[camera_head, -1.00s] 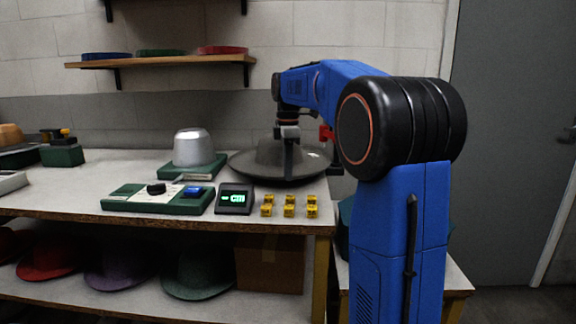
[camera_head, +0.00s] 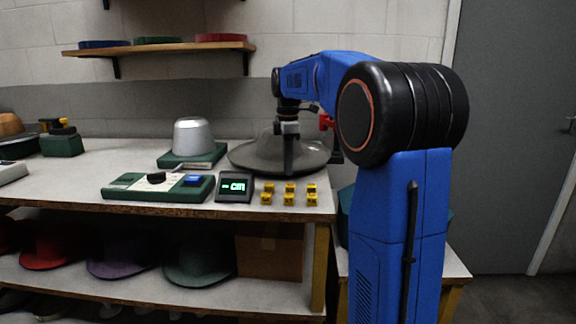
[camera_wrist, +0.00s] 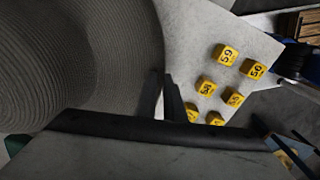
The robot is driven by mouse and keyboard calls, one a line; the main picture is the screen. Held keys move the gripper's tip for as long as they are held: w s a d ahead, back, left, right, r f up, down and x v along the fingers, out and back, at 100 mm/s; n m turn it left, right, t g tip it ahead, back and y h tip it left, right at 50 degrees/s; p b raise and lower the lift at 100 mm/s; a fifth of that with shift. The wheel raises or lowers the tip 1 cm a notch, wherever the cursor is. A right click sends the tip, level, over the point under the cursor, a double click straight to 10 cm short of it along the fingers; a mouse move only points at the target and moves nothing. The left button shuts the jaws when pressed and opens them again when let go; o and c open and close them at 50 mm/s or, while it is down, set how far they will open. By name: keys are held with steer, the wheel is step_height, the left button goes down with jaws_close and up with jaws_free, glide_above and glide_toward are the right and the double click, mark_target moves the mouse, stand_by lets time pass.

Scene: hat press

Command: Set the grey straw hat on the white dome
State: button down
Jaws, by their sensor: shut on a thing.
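The grey straw hat (camera_head: 258,157) is on the right side of the bench in the head view, crown up and brim wide. Its ribbed weave (camera_wrist: 75,55) fills the left of the wrist view. My gripper (camera_head: 289,165) points down at the front of the hat and is shut on its brim; the fingers (camera_wrist: 167,100) hide part of the edge. I cannot tell whether the brim touches the bench. The white dome (camera_head: 192,137) stands bare on a green base (camera_head: 193,159), left of the hat and apart from it.
A green control box (camera_head: 158,188) and a small display (camera_head: 235,187) stand in front of the dome. Several yellow numbered cubes (camera_head: 290,194) sit in front of the hat, near the bench edge. A shelf (camera_head: 160,47) hangs above. Coloured hats lie below the bench.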

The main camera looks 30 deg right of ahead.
steer(key=shift+f, duration=0.75)
steer(key=c, duration=1.8)
jaws_free()
steer(key=shift+r, duration=0.1)
step_height(320, 180, up, 17)
steer(key=s+a+f+m+t, duration=0.1)
steer(key=s+a+f+m, duration=0.2)
steer(key=s+a+f, duration=0.35)
steer(key=s+a+f+m+t, duration=0.1)
steer(key=s+a+f+m, duration=0.25)
steer(key=s, duration=0.65)
steer(key=s+a+f+m+t, duration=0.1)
steer(key=s+a+f+m, duration=0.1)
steer(key=s+f, duration=0.7)
steer(key=s+a+f+m+t, duration=0.1)
steer(key=s+a+f+m, duration=0.2)
steer(key=s+f, duration=0.6)
step_height(320, 180, down, 4)
steer(key=shift+a+r+m+t, duration=0.25)
steer(key=shift+m+t, duration=0.15)
steer(key=shift+m, duration=0.85)
